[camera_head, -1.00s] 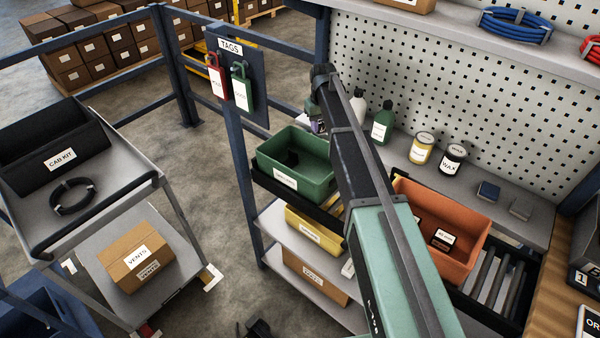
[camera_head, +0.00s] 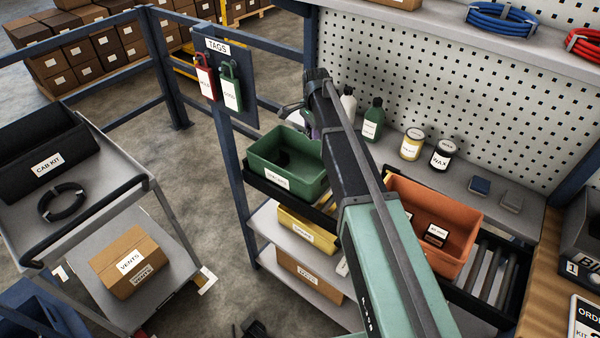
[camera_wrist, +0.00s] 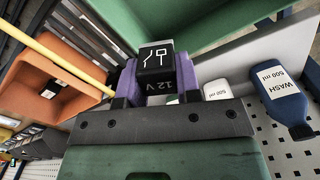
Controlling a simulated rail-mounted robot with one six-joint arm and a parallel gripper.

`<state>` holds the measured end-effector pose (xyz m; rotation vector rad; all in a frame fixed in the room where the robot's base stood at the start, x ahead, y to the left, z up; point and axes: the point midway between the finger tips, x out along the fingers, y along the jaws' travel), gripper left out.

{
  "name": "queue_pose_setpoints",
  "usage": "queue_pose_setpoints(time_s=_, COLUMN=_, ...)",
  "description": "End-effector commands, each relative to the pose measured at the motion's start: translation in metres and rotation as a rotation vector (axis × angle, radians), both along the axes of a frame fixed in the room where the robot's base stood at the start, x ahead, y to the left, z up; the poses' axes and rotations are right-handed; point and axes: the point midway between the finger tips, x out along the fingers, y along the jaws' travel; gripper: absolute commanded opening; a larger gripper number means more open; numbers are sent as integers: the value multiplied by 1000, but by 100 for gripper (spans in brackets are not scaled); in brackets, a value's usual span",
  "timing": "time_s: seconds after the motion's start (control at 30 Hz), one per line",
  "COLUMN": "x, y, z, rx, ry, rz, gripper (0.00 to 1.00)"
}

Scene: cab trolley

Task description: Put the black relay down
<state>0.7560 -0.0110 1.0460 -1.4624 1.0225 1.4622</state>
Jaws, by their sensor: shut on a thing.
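In the head view my arm hides the relay and most of the gripper. The green bin (camera_head: 268,179) stands just left of my arm's far end, with a dark patch or thing inside that I cannot make out.
An orange bin (camera_head: 466,255) stands right of my arm. A trolley (camera_head: 105,190) with a cab kit box (camera_head: 45,165) and black cable coil (camera_head: 62,203) is at the left.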

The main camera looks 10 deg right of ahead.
Motion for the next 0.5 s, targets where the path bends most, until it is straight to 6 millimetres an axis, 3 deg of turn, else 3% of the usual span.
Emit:
queue_pose_setpoints(time_s=0.4, x=0, y=0, z=-139, rx=0, ry=0, rz=3, gripper=8)
queue_pose_setpoints(time_s=0.5, x=0, y=0, z=-156, rx=0, ry=0, rz=3, gripper=8)
